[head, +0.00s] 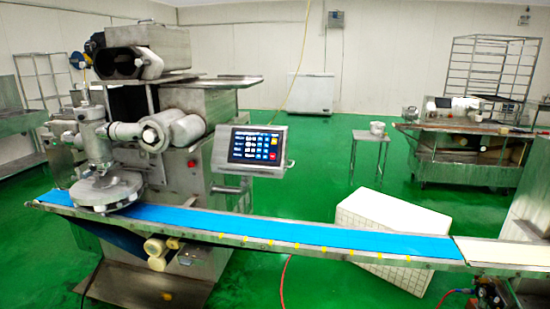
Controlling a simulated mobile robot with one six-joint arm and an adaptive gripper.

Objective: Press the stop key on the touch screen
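The touch screen (254,149) is a dark panel in a grey metal frame, mounted on the right side of the encrusting machine (185,165) and lit. It shows several small blue and white keys. Near its right edge is a yellow key, and below that a small red key (272,156). The key labels are too small to read, so I cannot confirm which one is the stop key. Nothing covers the screen. My gripper is not in view.
A blue conveyor belt (300,234) runs across in front of and below the screen. A white crate (392,225) stands on the green floor behind the belt. A small metal table (370,136) stands farther back. Open floor lies right of the screen.

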